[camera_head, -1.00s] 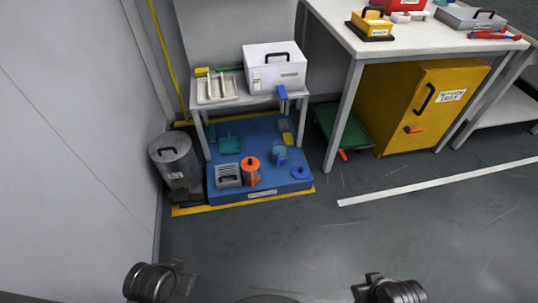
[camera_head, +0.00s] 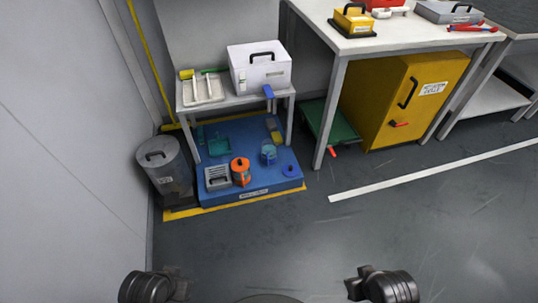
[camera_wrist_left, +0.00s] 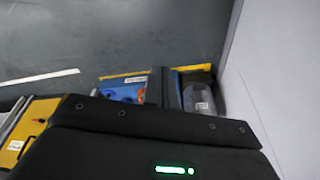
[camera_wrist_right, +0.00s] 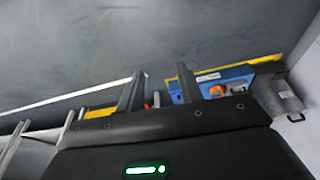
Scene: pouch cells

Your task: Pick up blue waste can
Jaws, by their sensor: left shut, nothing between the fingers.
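The blue can (camera_head: 268,153), small and partly see-through, stands on the blue floor platform (camera_head: 230,196) under a small white table. A blue round lid or disc (camera_head: 290,170) lies to its right, and an orange can (camera_head: 240,172) stands to its left. My left gripper (camera_wrist_left: 168,73) is shut and empty in the left wrist view. My right gripper (camera_wrist_right: 160,71) has its two fingers apart and empty in the right wrist view. Both are well short of the platform. In the head view only dark parts of my arms show at the bottom edge.
A grey lidded bin (camera_head: 164,165) stands left of the platform by the wall. The small table (camera_head: 215,107) over the platform holds a white box (camera_head: 258,72). The floor in front is clear.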

